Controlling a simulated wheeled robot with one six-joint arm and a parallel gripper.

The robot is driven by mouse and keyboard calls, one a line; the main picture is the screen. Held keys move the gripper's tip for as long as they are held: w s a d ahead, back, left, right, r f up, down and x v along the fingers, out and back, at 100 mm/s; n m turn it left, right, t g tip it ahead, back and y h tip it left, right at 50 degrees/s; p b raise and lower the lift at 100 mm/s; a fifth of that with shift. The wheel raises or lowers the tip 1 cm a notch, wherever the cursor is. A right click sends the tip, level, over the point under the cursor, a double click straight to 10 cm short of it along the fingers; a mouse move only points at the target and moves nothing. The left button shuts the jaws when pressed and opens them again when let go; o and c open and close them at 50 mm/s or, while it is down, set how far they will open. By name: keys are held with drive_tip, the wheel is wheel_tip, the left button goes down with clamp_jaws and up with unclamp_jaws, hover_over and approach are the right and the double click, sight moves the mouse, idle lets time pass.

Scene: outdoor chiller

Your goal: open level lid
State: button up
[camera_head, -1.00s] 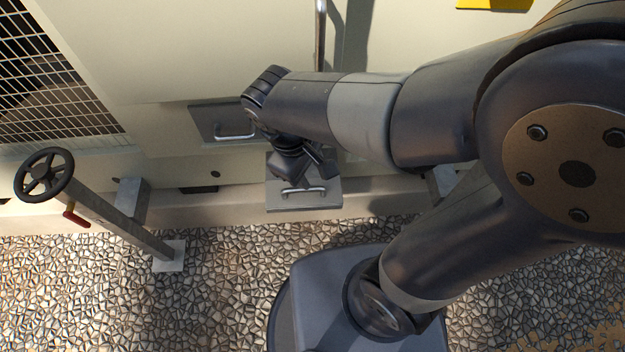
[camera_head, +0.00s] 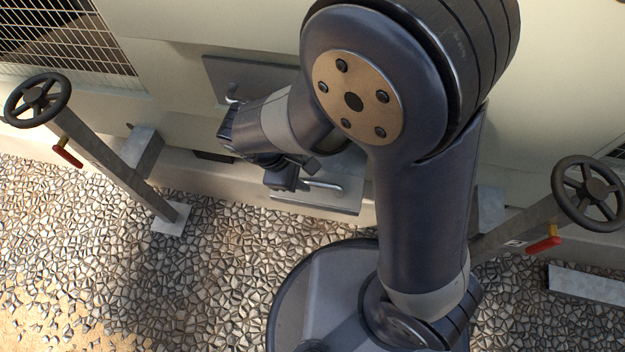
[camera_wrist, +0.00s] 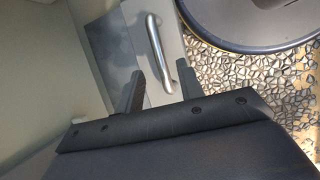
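The lower grey lid (camera_head: 345,198), with a silver bar handle (camera_head: 325,184), juts out low on the chiller wall; I take it for the level lid. My gripper (camera_head: 301,172) is just above and left of this handle in the head view, and my arm hides part of the lid. In the wrist view, my gripper (camera_wrist: 158,85) is open and empty. The handle (camera_wrist: 157,45) runs lengthwise, its near end between the fingers in the picture; I see no clear contact. The lid looks closed.
A second grey panel (camera_head: 220,72) with a handle is higher on the wall, partly behind my arm. Handwheels on slanted posts stand at left (camera_head: 38,99) and right (camera_head: 588,193), each with a red lever. Pebbled ground (camera_head: 110,270) lies open at left.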

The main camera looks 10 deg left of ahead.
sight(315, 183)
drive_tip(key=b+x, duration=0.1)
drive_tip(key=x, duration=0.3)
drive_tip(key=shift+f, duration=0.1)
drive_tip(key=shift+c, duration=0.3)
clamp_jaws()
